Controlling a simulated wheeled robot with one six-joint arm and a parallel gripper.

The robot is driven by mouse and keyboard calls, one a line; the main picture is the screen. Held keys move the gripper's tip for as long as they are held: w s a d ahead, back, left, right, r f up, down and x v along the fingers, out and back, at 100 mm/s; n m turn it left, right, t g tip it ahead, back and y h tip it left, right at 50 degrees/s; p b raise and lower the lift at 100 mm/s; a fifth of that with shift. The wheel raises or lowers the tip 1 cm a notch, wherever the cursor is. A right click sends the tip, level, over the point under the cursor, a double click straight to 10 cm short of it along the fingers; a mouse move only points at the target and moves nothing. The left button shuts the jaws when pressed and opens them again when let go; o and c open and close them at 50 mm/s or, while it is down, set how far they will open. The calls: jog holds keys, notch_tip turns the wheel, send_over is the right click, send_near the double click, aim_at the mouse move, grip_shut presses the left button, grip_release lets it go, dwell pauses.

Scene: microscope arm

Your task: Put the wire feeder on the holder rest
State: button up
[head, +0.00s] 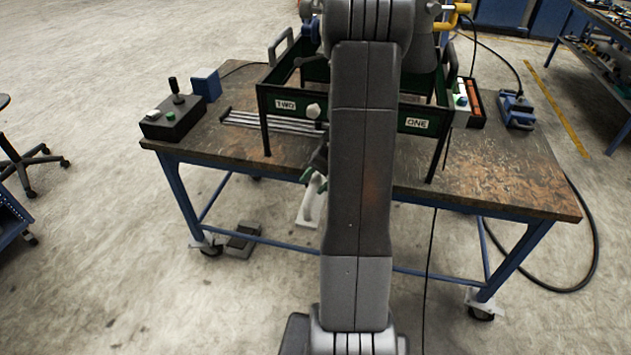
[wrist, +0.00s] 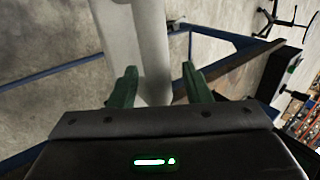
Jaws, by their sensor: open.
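My gripper (wrist: 155,82) is open, with its two green fingers apart on either side of a pale grey, rounded piece (wrist: 152,45). The head view shows the gripper (head: 312,182) by the table's front edge, partly hidden by my arm, with a pale handle-like piece (head: 308,212) just below it. I cannot tell whether this piece is the wire feeder or whether the fingers touch it. A blue device with a black cable (head: 518,110) lies on the table's right side. I cannot pick out the holder rest for certain.
A green-framed rack labelled TWO (head: 286,104) and ONE (head: 417,123) stands on the table (head: 500,180). A black control box with a joystick (head: 173,122) and a blue block (head: 206,84) are at the left. The front right tabletop is clear. A black hose (head: 590,265) hangs at the right.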

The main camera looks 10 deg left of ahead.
jog(key=shift+r, duration=0.1)
jog(key=v, duration=1.2)
jog(key=shift+b, duration=0.4)
